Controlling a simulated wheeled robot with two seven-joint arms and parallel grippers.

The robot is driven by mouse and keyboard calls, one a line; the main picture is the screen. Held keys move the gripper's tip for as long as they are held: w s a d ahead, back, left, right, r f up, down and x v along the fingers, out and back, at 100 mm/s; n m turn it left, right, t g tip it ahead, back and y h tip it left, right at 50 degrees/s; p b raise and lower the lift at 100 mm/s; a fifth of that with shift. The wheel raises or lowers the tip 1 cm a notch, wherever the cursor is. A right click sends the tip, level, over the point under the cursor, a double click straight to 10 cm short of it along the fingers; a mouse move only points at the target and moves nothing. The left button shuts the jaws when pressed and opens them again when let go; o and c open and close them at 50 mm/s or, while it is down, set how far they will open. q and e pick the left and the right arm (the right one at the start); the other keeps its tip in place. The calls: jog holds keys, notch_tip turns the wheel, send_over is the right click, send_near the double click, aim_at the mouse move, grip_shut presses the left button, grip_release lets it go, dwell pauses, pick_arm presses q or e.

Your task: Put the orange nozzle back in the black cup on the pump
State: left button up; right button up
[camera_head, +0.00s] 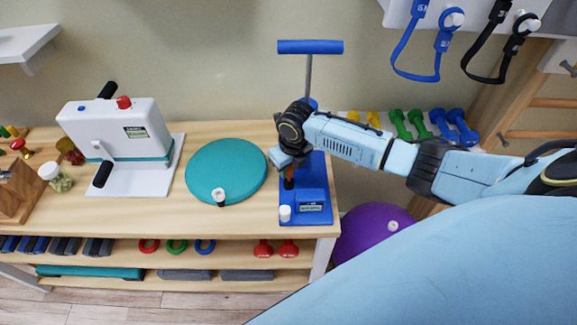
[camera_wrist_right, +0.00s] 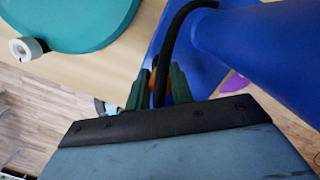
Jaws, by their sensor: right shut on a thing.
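The blue pump (camera_head: 316,170) stands at the right end of the wooden table, its tall blue T-handle (camera_head: 310,47) upright. My right gripper (camera_head: 287,166) is over the left side of the pump base, shut on the orange nozzle (camera_head: 290,173), mostly hidden by the gripper. The black cup (camera_head: 289,184) is just below the nozzle; I cannot tell whether the tip is inside it. My left gripper is not in view.
A teal disc cushion (camera_head: 227,170) with a white-and-black piece lies left of the pump. A small white cylinder (camera_head: 285,213) stands at the pump's front corner. A white machine (camera_head: 120,130) stands further left. Green and blue dumbbells (camera_head: 430,124) lie behind my right arm. A purple ball (camera_head: 372,232) is below right.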

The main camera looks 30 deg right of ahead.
jog(key=shift+f+b, duration=0.55)
jog(key=shift+f, duration=0.55)
dwell(0.5)
jog(key=o, duration=1)
jog(key=shift+r, duration=0.1)
jog(key=shift+r+p, duration=3.45)
jog(key=shift+r, duration=0.05)
jog(key=shift+a+f, duration=0.1)
